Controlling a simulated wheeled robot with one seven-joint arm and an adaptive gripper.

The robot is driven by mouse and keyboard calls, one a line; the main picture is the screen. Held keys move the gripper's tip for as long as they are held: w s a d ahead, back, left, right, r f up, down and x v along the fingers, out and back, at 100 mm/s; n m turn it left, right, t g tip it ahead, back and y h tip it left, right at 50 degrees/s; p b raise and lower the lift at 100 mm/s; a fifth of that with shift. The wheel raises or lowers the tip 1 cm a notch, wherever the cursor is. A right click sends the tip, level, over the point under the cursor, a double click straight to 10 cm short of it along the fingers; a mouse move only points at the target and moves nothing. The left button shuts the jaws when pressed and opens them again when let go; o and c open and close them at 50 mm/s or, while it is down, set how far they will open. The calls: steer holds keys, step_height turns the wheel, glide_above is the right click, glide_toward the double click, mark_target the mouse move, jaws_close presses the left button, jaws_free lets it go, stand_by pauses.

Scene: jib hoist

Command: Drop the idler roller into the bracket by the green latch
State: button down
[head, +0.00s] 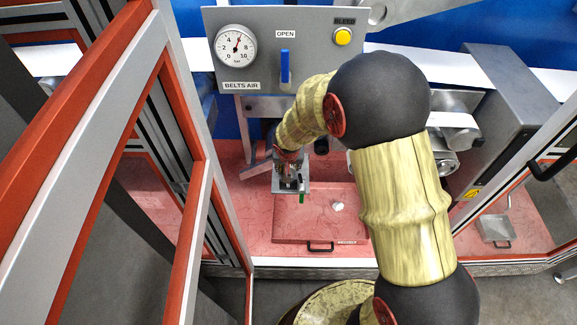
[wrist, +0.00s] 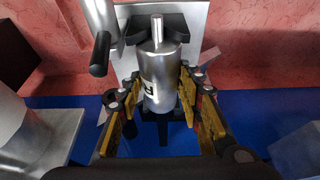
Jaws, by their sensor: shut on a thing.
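The idler roller (wrist: 162,75) is a silver cylinder with a dark printed mark and a thin end shaft. In the wrist view my gripper (wrist: 158,90) is shut on it, with yellow-padded fingers on both sides. The roller's shaft end overlaps a black notched piece of the bracket (wrist: 182,24); I cannot tell whether it rests in it. In the head view my gripper (head: 290,165) points down over the grey bracket plate (head: 306,187). The green latch (head: 301,198) hangs at the plate's front edge. My gripper hides most of the roller and bracket there.
A panel (head: 260,65) with a gauge, blue lever and yellow button stands behind. A red hatch (head: 325,225) with a handle lies in front of the bracket, with a small white object on it. Orange-framed doors (head: 175,120) stand close at the left; grey machinery (head: 495,90) is right.

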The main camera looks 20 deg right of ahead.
steer(key=c, duration=1.2)
jaws_free()
steer(key=shift+o, duration=0.3)
steer(key=v, duration=1.2)
